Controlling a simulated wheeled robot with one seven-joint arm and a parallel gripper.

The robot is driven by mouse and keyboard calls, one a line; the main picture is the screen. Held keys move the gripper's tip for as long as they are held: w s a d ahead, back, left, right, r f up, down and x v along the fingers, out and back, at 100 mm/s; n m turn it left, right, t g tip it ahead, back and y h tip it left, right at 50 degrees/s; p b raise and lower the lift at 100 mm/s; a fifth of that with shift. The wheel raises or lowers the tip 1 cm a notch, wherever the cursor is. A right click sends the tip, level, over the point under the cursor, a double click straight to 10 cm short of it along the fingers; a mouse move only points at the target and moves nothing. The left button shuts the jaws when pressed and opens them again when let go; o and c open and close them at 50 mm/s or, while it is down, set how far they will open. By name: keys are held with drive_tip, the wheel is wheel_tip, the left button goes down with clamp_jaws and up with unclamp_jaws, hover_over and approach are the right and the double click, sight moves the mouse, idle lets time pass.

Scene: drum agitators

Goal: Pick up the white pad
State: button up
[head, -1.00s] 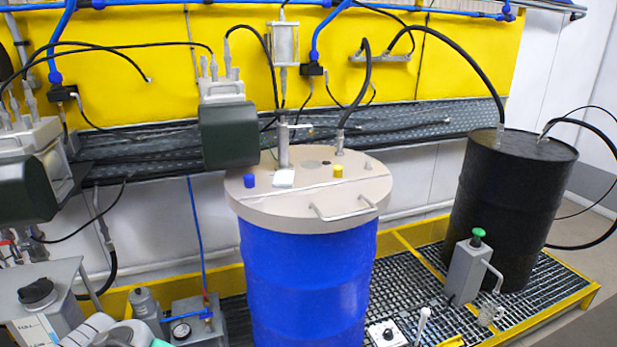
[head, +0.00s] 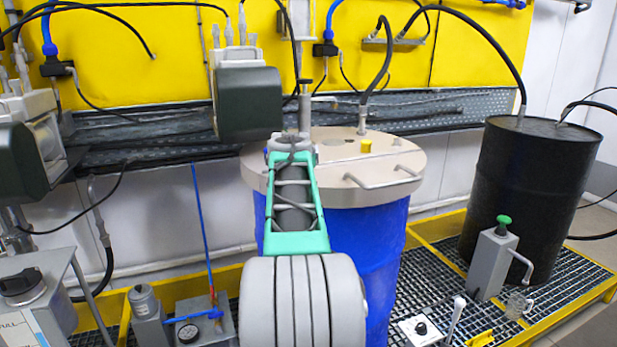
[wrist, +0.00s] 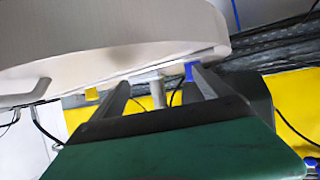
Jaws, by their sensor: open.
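The lid (head: 335,142) of the blue drum (head: 385,235) is beige and round. In the head view my arm covers the lid's left part, where the white pad lay beside a blue cap, so the pad is hidden there. In the wrist view my gripper (wrist: 156,78) is open, its two dark fingers reaching over the lid (wrist: 110,40), which shows tilted at the top. A thin pale patch between the fingers looks like the white pad (wrist: 146,77), seen nearly edge-on; contact cannot be told. The blue cap (wrist: 188,71) shows close to the right finger.
A metal post (head: 305,108) stands on the lid behind my arm. A yellow cap (head: 366,146) and a bar handle (head: 385,180) are on the lid's right. A green-grey box (head: 249,103) hangs close at left. A black drum (head: 530,190) stands at right.

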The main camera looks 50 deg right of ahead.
drive_tip(key=shift+m+h, duration=0.3)
drive_tip(key=shift+h, duration=0.2)
drive_tip(key=d, duration=0.2)
drive_tip(key=s+d, duration=0.1)
drive_tip(key=d, duration=0.2)
drive_tip(key=shift+s+r, duration=0.15)
drive_tip(key=shift+s, duration=0.05)
drive_tip(key=x, duration=0.2)
drive_tip(key=p+x, duration=0.1)
drive_tip(key=x, duration=0.1)
drive_tip(key=p+x, duration=0.1)
drive_tip(key=x, duration=0.1)
drive_tip(key=shift+w+d+r, duration=0.15)
drive_tip(key=shift+w+d, duration=0.2)
drive_tip(key=shift+c, duration=0.4)
